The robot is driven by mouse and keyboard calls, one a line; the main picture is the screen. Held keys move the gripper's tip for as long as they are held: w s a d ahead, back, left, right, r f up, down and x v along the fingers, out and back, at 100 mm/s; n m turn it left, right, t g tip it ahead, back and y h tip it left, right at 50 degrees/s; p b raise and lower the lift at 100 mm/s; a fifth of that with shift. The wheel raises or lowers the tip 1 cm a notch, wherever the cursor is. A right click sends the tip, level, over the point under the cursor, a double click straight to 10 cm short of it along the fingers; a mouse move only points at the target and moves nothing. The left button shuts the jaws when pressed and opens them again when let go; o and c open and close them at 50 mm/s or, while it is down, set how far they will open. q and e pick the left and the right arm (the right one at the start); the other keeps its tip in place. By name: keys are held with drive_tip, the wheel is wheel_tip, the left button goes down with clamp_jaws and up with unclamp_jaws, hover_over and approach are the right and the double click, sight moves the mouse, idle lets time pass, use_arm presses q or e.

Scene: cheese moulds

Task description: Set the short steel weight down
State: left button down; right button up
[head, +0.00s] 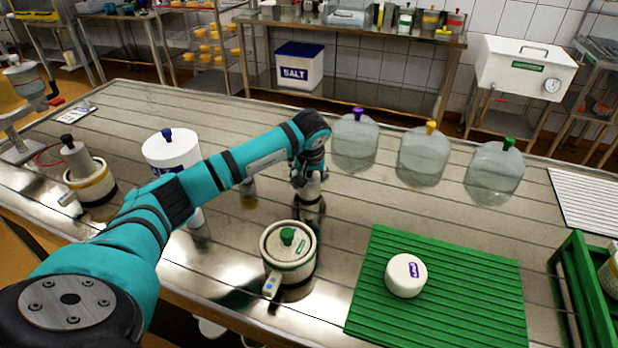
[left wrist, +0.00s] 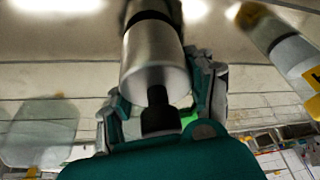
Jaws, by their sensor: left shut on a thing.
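My left gripper (head: 308,178) points down at mid-table, behind the green-knobbed mould (head: 289,256). It is shut on a steel weight (head: 308,204), a plain metal cylinder. In the left wrist view the gripper's fingers (left wrist: 165,100) flank the black knob of the weight (left wrist: 155,55). The weight looks upright and close to the tabletop (head: 338,218); I cannot tell whether its base touches. Another steel weight with a black knob (head: 75,155) stands on a mould at the left. My right gripper is not in view.
A white tub with a blue knob (head: 170,150) stands left of the gripper, partly behind my arm. Clear domes (head: 355,140) line the back edge. A green mat (head: 450,315) with a white cheese (head: 406,275) lies at right. Bare steel shows right of the gripper.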

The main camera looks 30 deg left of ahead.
use_arm(q)
drive_tip(key=shift+f, duration=0.5)
drive_tip(key=shift+c, duration=2.1)
unclamp_jaws()
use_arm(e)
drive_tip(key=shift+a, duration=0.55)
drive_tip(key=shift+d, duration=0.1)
use_arm(q)
drive_tip(key=shift+r, duration=0.4)
drive_tip(key=b+v, duration=0.1)
drive_tip(key=v, duration=1)
drive_tip(key=shift+s+r, duration=0.15)
drive_tip(key=shift+r, duration=0.05)
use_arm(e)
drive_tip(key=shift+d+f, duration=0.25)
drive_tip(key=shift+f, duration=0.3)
